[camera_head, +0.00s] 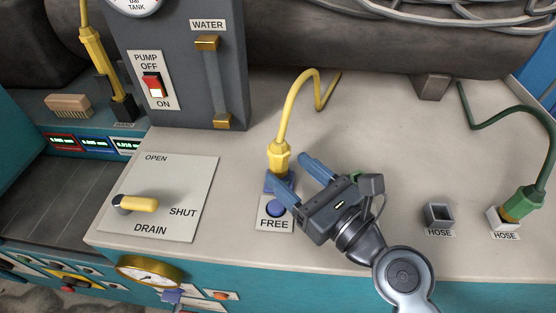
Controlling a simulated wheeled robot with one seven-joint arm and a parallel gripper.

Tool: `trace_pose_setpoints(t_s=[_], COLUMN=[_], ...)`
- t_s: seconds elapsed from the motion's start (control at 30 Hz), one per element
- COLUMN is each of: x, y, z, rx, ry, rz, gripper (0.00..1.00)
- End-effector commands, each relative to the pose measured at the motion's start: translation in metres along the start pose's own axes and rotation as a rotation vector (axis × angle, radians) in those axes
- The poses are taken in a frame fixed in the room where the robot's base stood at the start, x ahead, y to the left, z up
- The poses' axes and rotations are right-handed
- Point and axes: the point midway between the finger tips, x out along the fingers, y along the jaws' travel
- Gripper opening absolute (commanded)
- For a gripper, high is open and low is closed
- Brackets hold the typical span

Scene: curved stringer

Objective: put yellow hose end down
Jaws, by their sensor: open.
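The yellow hose end (279,158) stands upright just behind the FREE label (274,223), with its yellow hose (298,95) arching up and back to the worktop. My gripper (291,170) has two blue fingers spread apart, reaching in from the lower right. The left finger is close in front of the hose end's base, and the right finger is to its right. The base is partly hidden, so I cannot tell whether it sits in a holder or touches a finger. A round blue button (276,208) is on the FREE plate.
An empty square HOSE socket (438,215) stands to the right. Beyond it, a green hose end (524,200) is at a second HOSE socket (502,220). The grey pump panel (180,65) and yellow drain handle (138,203) are at left.

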Motion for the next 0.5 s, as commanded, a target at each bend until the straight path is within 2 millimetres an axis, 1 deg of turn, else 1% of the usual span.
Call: trace_pose_setpoints(t_s=[0.03, 0.2, 0.33, 0.5], x=[-0.012, -0.041, -0.055, -0.061], y=[0.0, 0.0, 0.0, 0.0], z=[-0.002, -0.002, -0.001, 0.0], rx=[0.002, 0.001, 0.0, 0.0], ry=[0.001, 0.0, 0.0, 0.0], rz=[-0.001, -0.001, 0.001, 0.001], gripper=[0.64, 0.64, 0.64, 0.64])
